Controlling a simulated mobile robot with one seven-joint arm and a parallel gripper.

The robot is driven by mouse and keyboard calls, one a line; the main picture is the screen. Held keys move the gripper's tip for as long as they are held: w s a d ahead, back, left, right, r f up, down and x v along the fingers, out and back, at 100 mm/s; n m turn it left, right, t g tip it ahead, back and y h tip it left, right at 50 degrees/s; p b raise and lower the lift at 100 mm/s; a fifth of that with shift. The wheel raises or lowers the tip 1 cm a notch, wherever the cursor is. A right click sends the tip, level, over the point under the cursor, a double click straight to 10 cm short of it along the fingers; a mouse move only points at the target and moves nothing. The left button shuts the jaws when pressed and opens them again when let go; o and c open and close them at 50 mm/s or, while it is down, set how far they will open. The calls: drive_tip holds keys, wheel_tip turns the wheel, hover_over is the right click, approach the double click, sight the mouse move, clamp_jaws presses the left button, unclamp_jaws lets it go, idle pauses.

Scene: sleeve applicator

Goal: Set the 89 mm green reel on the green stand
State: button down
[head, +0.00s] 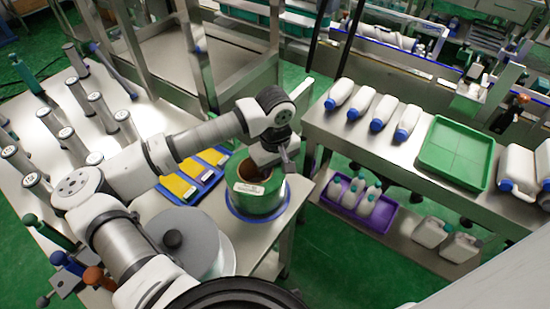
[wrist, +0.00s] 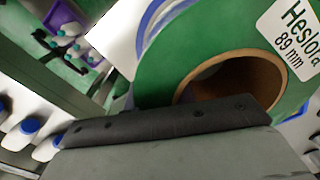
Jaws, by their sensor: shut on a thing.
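The green reel (head: 262,206) has a brown core and a white label. It sits on or just above a round blue base (head: 236,213) at the table's right end; I cannot tell if they touch. In the wrist view the reel (wrist: 190,62) fills the upper right, its label reading 89 mm. My gripper (head: 267,165) is over the reel's top and shut on its wall beside the core opening. The fingertips are hidden. A green upright post (head: 25,76) at the table's far left may be the green stand; I cannot tell for sure.
Several silver upright tubes (head: 80,95) crowd the left table. A bench at right holds bottles (head: 360,103) and a green tray (head: 455,150). A metal frame (head: 200,65) stands behind.

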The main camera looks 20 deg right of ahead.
drive_tip(key=shift+f, duration=0.5)
drive_tip(key=shift+f, duration=0.15)
drive_tip(key=c, duration=1.2)
unclamp_jaws()
drive_tip(key=shift+o, duration=0.2)
